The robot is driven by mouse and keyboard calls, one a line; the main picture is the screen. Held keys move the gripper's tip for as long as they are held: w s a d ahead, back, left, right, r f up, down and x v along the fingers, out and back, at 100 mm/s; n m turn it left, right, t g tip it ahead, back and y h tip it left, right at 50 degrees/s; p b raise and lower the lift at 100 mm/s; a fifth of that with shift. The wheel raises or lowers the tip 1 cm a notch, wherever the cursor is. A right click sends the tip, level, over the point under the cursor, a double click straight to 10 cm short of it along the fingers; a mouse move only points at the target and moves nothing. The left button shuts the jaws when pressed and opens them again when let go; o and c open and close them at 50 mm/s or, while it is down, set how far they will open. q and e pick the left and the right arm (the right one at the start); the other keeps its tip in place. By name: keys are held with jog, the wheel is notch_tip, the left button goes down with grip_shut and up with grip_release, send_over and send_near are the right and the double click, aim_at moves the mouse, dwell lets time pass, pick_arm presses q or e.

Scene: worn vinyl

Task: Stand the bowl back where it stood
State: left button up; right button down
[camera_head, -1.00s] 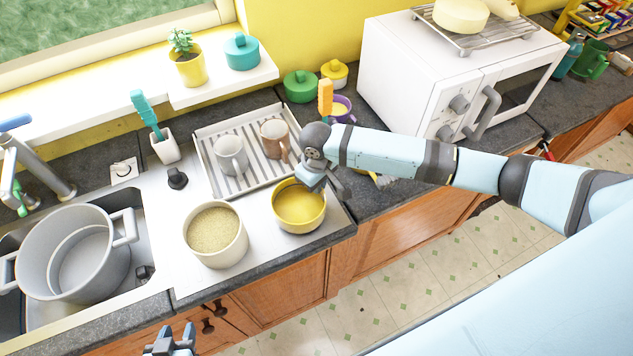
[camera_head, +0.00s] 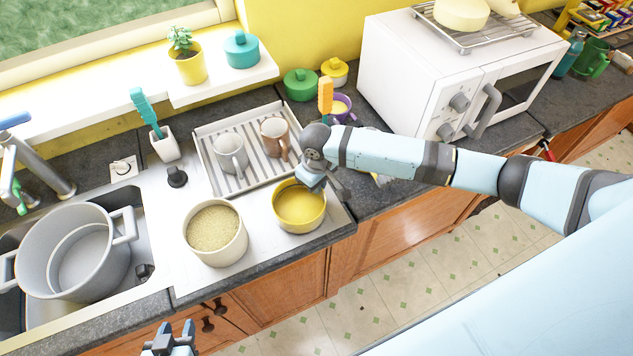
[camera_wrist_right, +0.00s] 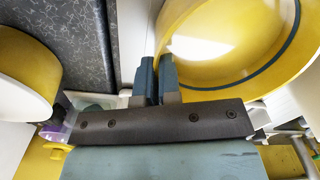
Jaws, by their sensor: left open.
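The yellow bowl (camera_head: 298,212) is upright at the right end of the steel drainboard, in front of the ribbed dish rack. My right gripper (camera_head: 314,186) is at the bowl's back right rim, partly hidden by its own wrist. In the right wrist view the bowl (camera_wrist_right: 235,85) fills the upper right, and its wall runs between the close-set fingers of my right gripper (camera_wrist_right: 157,80). Whether the bowl's base touches the drainboard cannot be told. My left gripper (camera_head: 168,342) is open and empty at the bottom edge, in front of the cabinets.
A cream pot of grain (camera_head: 215,250) stands close left of the bowl. The dish rack (camera_head: 205,135) behind holds a grey mug (camera_head: 230,155) and a brown mug (camera_head: 273,138). A purple cup (camera_head: 342,108) is behind the right arm. The sink with a large pot (camera_head: 65,260) is left.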

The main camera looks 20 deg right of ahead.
pick_arm(q)
jog(key=shift+s+f, duration=0.1)
jog(key=shift+s, duration=0.05)
pick_arm(e)
jog(key=shift+f, duration=0.25)
jog(key=c, duration=1.2)
grip_release()
jog(key=shift+c, duration=0.2)
pick_arm(q)
jog(key=shift+w, duration=0.35)
jog(key=shift+s, duration=0.3)
